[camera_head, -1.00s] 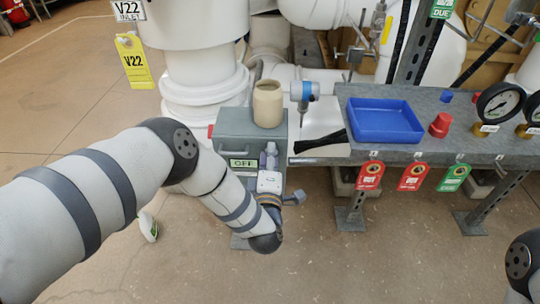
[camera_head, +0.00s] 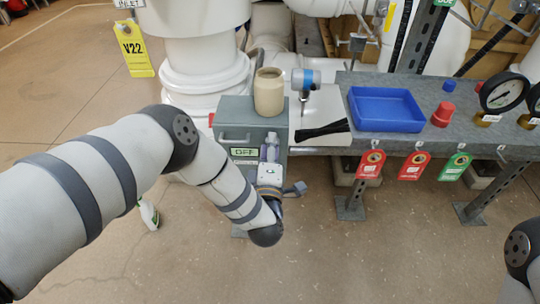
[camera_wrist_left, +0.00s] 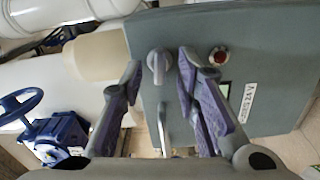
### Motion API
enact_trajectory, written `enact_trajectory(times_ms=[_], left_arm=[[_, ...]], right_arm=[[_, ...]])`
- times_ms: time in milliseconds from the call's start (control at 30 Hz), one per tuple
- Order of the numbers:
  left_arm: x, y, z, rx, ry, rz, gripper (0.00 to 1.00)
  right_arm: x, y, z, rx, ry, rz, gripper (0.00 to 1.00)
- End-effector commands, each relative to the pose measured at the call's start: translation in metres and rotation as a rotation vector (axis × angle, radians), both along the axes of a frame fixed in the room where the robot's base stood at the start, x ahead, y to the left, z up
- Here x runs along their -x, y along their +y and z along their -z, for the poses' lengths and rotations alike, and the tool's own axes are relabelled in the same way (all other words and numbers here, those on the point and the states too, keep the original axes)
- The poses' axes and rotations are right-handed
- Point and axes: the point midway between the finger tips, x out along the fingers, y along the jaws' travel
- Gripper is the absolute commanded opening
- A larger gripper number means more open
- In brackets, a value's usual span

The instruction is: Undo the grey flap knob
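The grey flap knob (camera_wrist_left: 158,62) sticks out from the face of a grey-green box (camera_wrist_left: 262,62) in the left wrist view. My left gripper (camera_wrist_left: 160,67) is open, with one finger on each side of the knob; both fingertips look apart from it. In the head view, my left gripper (camera_head: 269,150) is at the front of the same box (camera_head: 235,117), right of its OFF sign (camera_head: 244,152). The knob is hidden there behind the gripper. Only a link of my right arm shows at the right edge; its gripper is out of view.
A red button (camera_wrist_left: 218,56) and a silver handle (camera_wrist_left: 162,130) are close to the knob. A beige cup (camera_head: 269,95) stands on the box. To the right is a bench with a blue tray (camera_head: 385,108) and a red cap (camera_head: 443,114).

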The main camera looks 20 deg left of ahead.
Motion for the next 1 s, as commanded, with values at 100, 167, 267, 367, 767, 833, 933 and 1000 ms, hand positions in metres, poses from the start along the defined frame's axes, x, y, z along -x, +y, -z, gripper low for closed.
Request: enact_trajectory(times_ms=[100,167,267,367,767,833,933,1000], left_arm=[[0.029,-0.009,0.001,0.002,0.006,0.003,0.29],[0.048,-0.015,0.002,0.003,0.007,0.004,0.29],[0.079,-0.023,0.002,0.002,0.007,0.003,0.29],[0.093,-0.035,0.003,0.006,0.016,0.019,0.29],[0.106,-0.030,-0.001,0.000,-0.001,0.001,0.29],[0.105,-0.030,0.000,0.000,-0.001,0.000,0.29],[0.105,-0.030,0.000,0.000,0.000,0.000,0.29],[0.105,-0.030,0.000,0.000,0.000,0.000,0.29]], right_arm=[[0.000,0.000,0.000,0.000,0.000,0.000,0.40],[0.000,0.000,0.000,0.000,0.000,0.000,0.40],[0.000,0.000,0.000,0.000,0.000,0.000,0.40],[0.000,0.000,0.000,0.000,0.000,0.000,0.40],[0.000,0.000,0.000,0.000,0.000,0.000,0.40],[0.000,0.000,0.000,0.000,0.000,0.000,0.40],[0.000,0.000,0.000,0.000,0.000,0.000,0.40],[0.000,0.000,0.000,0.000,0.000,0.000,0.40]])
